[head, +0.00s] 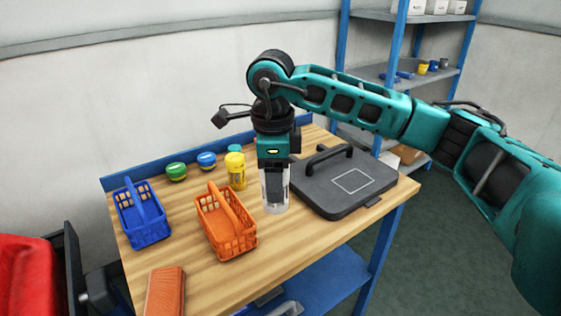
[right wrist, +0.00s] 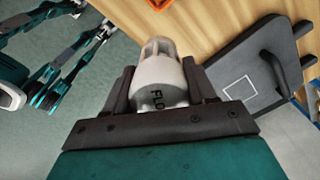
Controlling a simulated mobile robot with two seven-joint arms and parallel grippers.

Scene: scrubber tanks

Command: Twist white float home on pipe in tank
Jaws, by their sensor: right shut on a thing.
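My right gripper (head: 274,190) points straight down over the wooden table, between the orange basket and the dark grey panel. It is shut on the white float (right wrist: 158,85), a pale cylinder with black letters reading "FLO" and a ribbed, slotted far end. In the head view the float's pale lower part (head: 275,206) shows below the fingers. I cannot tell whether it touches the table. No pipe or tank can be made out clearly in either view. My left gripper is not clearly seen.
The dark grey panel with a handle (head: 340,201) lies right of the gripper. An orange basket (head: 232,245), blue basket (head: 150,232), yellow container (head: 236,175), green jar (head: 176,172), blue jar (head: 207,160) and orange-brown block (head: 165,292) sit left. Shelves (head: 375,73) stand behind.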

